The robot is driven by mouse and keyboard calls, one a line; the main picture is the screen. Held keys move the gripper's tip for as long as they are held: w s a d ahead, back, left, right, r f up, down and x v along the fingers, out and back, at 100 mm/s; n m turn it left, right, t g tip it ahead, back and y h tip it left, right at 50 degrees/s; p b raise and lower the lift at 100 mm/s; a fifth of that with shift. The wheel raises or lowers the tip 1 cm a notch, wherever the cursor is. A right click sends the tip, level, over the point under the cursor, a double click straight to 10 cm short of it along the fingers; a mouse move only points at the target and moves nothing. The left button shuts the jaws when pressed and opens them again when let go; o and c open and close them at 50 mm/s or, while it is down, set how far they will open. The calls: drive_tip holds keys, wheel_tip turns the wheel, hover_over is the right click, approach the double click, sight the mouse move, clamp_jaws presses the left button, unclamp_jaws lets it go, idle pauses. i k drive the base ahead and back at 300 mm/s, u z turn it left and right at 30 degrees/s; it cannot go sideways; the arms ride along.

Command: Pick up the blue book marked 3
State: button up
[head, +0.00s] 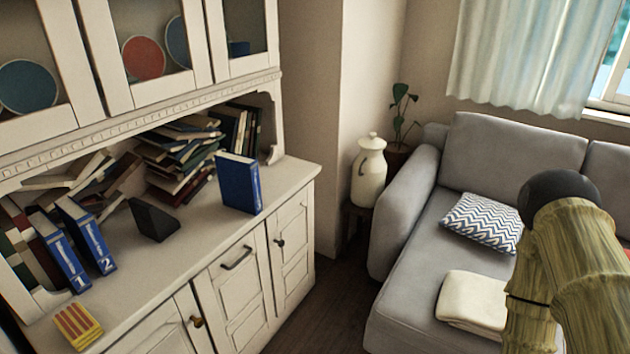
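A blue book (238,183) stands upright by itself on the white cabinet's counter, toward its right end. Pale marks show on its spine, but the number is too small to read. Two similar blue books lean at the counter's left end, one marked 1 (64,252) and one marked 2 (88,236). Part of my arm shows at the lower right, far from the books. My gripper is not in view.
A dark wedge-shaped object (153,219) sits on the white cabinet (240,258) between the blue books. Piled books (178,158) lie behind. A red-and-yellow box (77,325) lies at front left. A grey sofa (415,200) stands right; dark floor is clear between.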

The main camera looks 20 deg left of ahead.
sight(238, 175)
drive_tip(key=z, duration=0.95)
drive_tip(key=i, duration=0.85)
drive_tip(key=u, duration=3.25)
